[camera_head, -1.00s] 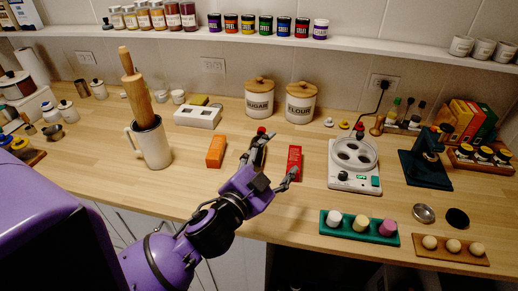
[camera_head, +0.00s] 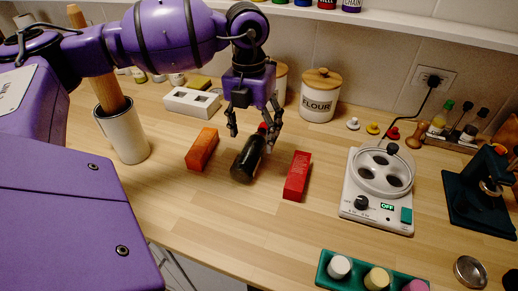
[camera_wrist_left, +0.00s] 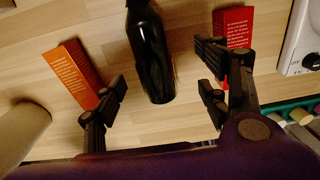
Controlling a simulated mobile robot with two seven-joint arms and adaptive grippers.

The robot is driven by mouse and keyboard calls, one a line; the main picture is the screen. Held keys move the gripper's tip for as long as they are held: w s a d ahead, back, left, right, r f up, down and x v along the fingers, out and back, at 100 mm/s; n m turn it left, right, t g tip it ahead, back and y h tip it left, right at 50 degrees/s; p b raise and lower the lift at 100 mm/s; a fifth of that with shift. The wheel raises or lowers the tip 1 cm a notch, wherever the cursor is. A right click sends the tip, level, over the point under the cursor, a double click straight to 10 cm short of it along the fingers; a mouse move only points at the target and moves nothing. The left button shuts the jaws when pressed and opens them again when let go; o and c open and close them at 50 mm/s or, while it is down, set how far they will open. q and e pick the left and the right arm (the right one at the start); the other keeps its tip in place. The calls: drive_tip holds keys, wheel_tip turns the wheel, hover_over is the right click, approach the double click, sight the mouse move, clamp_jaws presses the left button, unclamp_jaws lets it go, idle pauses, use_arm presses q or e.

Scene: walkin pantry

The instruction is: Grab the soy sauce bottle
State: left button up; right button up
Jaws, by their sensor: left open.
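The soy sauce bottle (camera_head: 245,160) is dark with a red cap and is on the wooden counter between an orange box and a red box. Its wide end points to the counter's front; I cannot tell surely whether it lies or leans. My left gripper (camera_head: 253,134) is open above the bottle's cap end, one finger to each side. In the left wrist view the bottle (camera_wrist_left: 150,55) shows between the spread fingers of the gripper (camera_wrist_left: 163,80), apart from both. Its cap end is cut off there. My right gripper is not in view.
The orange box (camera_head: 202,149) is left of the bottle, the red box (camera_head: 297,176) right. A white appliance (camera_head: 373,211) and a green tray (camera_head: 325,273) are at right.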

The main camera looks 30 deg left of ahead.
sight(251, 145)
use_arm(q)
drive_tip(key=shift+a+f, duration=0.5)
drive_tip(key=shift+f, duration=0.4)
drive_tip(key=f, duration=0.6)
drive_tip(key=shift+w+f+p, duration=0.15)
drive_tip(key=shift+w+p, duration=0.15)
drive_tip(key=shift+p, duration=0.05)
clamp_jaws()
